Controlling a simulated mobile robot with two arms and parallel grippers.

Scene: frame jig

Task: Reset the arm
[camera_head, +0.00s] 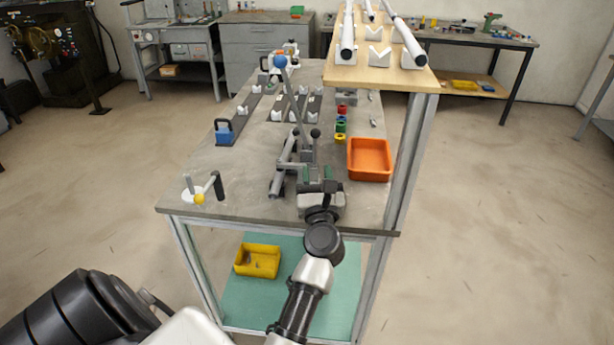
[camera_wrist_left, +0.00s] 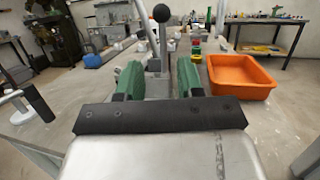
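My left gripper (camera_head: 315,173) is over the near part of the grey workbench (camera_head: 245,190), pointing away from me. In the left wrist view its green fingers (camera_wrist_left: 158,75) stand apart, with no object clearly held between them. A grey clamp-like fixture (camera_head: 287,160) with black ball knobs stands just beyond and beside the gripper. A grey rod topped by a blue ball (camera_head: 280,62) rises tilted behind it. In the left wrist view, a lever with a black ball (camera_wrist_left: 162,14) stands upright between the fingers; its contact with them cannot be told. My right gripper is out of view.
An orange tray (camera_head: 369,160) is right of the gripper. Small coloured blocks (camera_head: 341,125) line up behind it. A white-based stand with a yellow ball (camera_head: 199,199) is at the near left. A raised wooden shelf (camera_head: 380,76) with white tubes is at the back right.

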